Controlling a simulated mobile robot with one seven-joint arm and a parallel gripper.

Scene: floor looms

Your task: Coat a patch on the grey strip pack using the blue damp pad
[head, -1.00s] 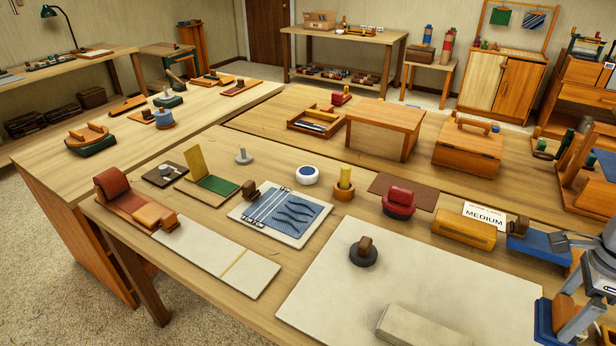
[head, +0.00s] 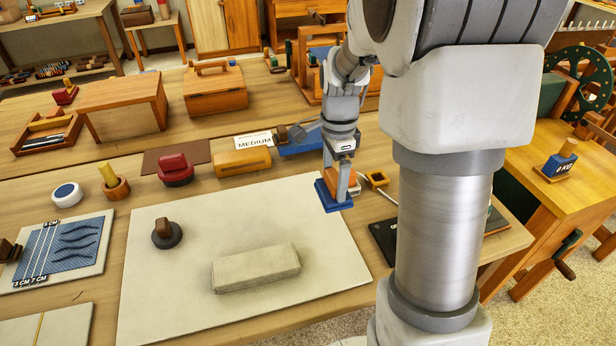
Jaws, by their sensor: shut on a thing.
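The grey strip pack (head: 256,268) is a long, pale grey-beige block with rounded edges. It lies flat on a large pale board (head: 160,300) at the front of the table. My gripper (head: 343,176) points down near the board's right back corner. It is shut on the blue damp pad (head: 327,197), a flat blue block with an orange-brown grip. The pad is right of and behind the strip pack and apart from it. I cannot tell how high it is above the board.
A dark round knob tool (head: 166,235) stands on the board, left of the pack. Behind the board are a red-topped pad (head: 175,170), a yellow-orange block (head: 243,162), a "MEDIUM" card (head: 254,140) and a blue tray (head: 300,142). The board is clear around the pack.

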